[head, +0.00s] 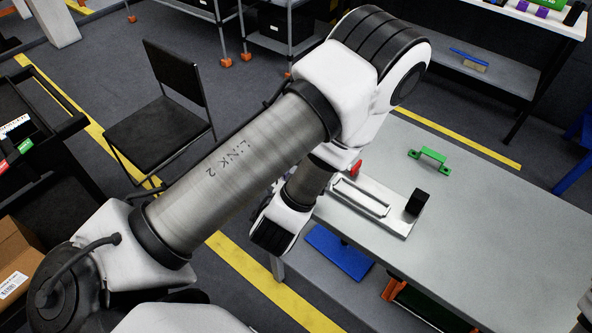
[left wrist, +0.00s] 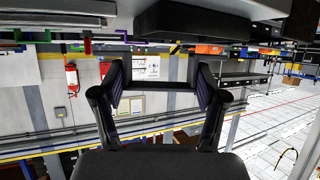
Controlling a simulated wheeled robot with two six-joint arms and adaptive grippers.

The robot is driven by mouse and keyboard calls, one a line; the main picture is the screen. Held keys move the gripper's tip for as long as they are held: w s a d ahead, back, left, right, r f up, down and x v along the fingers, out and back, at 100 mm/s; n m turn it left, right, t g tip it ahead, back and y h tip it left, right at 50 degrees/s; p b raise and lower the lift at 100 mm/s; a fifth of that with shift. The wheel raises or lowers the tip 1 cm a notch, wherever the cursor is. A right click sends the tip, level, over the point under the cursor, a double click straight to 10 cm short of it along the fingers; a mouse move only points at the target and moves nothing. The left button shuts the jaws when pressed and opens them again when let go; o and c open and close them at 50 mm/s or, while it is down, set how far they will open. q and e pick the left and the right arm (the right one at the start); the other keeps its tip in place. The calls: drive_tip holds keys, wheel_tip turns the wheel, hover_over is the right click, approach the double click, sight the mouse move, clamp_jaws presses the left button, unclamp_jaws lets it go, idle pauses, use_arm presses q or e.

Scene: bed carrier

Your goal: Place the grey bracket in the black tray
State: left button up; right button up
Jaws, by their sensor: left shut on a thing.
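My left gripper (left wrist: 162,85) shows in the left wrist view with its two dark fingers apart, shut on a dark grey bar between the tips. The bar looks like the grey bracket (left wrist: 163,74); its ends are partly hidden by the fingers. In the head view my left arm crosses the middle and hides the gripper and the bracket. A black tray-like unit (head: 62,131) with coloured labels stands at the left edge of the head view; I cannot tell for sure that it is the black tray.
A grey table (head: 500,230) on the right carries a metal fixture (head: 398,226) with a black block, and a green bracket (head: 430,157). A black chair (head: 160,130) stands behind my arm. A cardboard box (head: 18,262) is at lower left. The table's right part is clear.

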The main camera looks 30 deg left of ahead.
use_arm(q)
drive_tip(key=shift+w+a+f+b, duration=0.5)
drive_tip(key=shift+w+a+b, duration=0.2)
drive_tip(key=shift+w+b, duration=0.1)
drive_tip(key=shift+w+a+r+p, duration=0.45)
drive_tip(key=shift+w+r+p, duration=0.15)
drive_tip(key=shift+p, duration=0.35)
drive_tip(key=w+a, duration=0.1)
drive_tip(key=w+a+p, duration=0.1)
drive_tip(key=a, duration=0.1)
drive_tip(key=w+a, duration=0.1)
drive_tip(key=w, duration=0.1)
drive_tip(key=shift+w+a+f+p, duration=0.1)
drive_tip(key=shift+a+f+p, duration=0.1)
drive_tip(key=shift+f+p, duration=0.2)
drive_tip(key=shift+w+a+f, duration=0.2)
drive_tip(key=shift+w+f, duration=0.05)
wheel_tip(320, 180, down, 3)
drive_tip(key=shift+d+r+p, duration=0.1)
drive_tip(key=shift+d+p, duration=0.05)
drive_tip(key=shift+p, duration=0.35)
drive_tip(key=shift+f, duration=0.4)
drive_tip(key=o, duration=1.2)
use_arm(e)
drive_tip(key=shift+r, duration=0.55)
